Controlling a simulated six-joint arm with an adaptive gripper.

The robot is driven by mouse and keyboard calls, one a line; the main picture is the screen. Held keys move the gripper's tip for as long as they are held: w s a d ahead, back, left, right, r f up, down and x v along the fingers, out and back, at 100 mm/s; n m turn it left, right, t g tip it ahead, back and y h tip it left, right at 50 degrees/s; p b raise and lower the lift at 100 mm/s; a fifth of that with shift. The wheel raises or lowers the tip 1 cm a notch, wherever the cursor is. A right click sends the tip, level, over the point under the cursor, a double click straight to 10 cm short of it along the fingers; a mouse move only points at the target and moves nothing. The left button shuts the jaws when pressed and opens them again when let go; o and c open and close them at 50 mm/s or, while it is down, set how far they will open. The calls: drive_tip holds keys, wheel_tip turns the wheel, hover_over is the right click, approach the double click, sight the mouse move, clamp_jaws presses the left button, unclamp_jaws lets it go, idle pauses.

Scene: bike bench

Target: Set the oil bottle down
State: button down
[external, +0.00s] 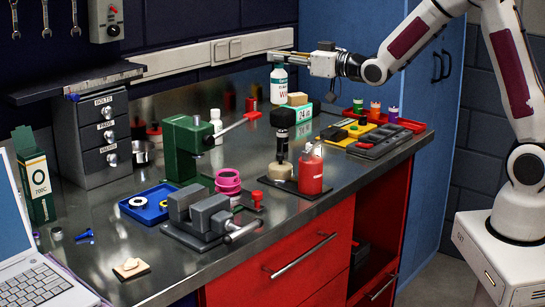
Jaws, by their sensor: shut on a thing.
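The fingers hide the bottle's cap. The bottle's base appears close to the bench top, but I cannot tell whether it touches or hangs a little above it.
Right of the bottle are a brown block (297,99) and a green-and-white box (304,113). A red tray (405,123) with small bottles lies farther right. A black-topped tool (283,118) and red bottle (311,172) stand in front. A green press (188,145) stands left.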

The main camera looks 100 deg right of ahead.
drive_tip(key=r, duration=0.7)
drive_tip(key=shift+w+a, duration=0.15)
drive_tip(key=shift+w, duration=0.2)
drive_tip(key=w+a+r, duration=0.1)
drive_tip(key=w+a, duration=0.4)
drive_tip(key=w, duration=0.5)
drive_tip(key=w+a+r, duration=0.2)
drive_tip(key=w+a, duration=0.3)
drive_tip(key=w, duration=0.4)
drive_tip(key=w+a+f, duration=0.3)
drive_tip(key=w+a, duration=0.6)
drive_tip(key=a, duration=0.4)
wheel_tip(320, 180, down, 11)
drive_tip(key=shift+f, duration=0.2)
wheel_tip(320, 180, down, 6)
drive_tip(key=shift+f, duration=0.15)
